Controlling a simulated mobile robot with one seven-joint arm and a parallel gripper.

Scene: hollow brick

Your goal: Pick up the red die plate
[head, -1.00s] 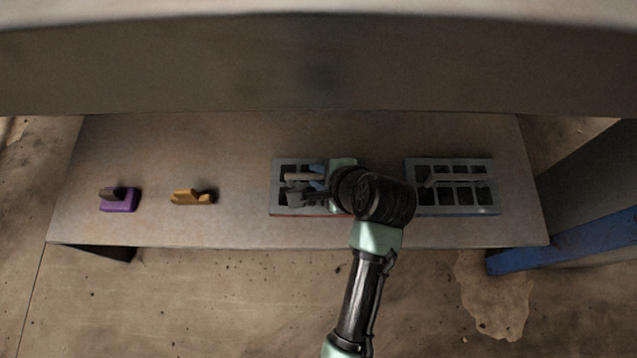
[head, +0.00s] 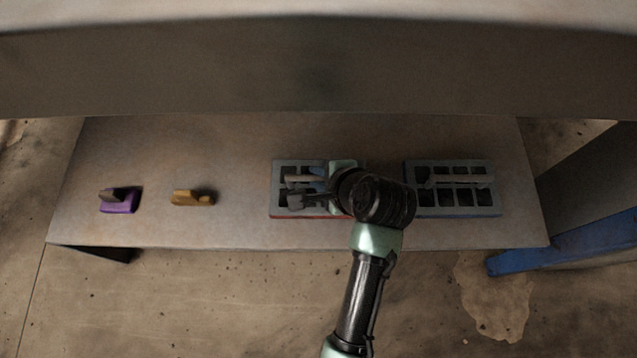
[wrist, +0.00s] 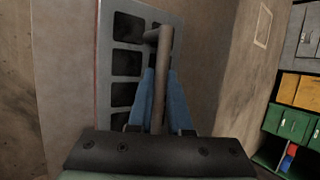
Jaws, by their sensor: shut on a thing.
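The red die plate (head: 280,212) is a grey grid plate with square openings and a red lower edge, on the table left of my wrist. It also shows in the wrist view (wrist: 104,95), with a grey bar handle (wrist: 163,50) over it. My gripper (wrist: 160,85) has its blue fingers on both sides of this handle and is shut on it. In the head view my arm hides the plate's right part and most of the gripper. I cannot tell whether the plate touches the table.
A similar grid plate with a blue edge (head: 452,212) lies just right of my wrist. A purple piece (head: 120,204) and a yellow piece (head: 192,198) stand at the table's left. A large ledge (head: 200,70) spans the back. The table's (head: 240,150) left middle is clear.

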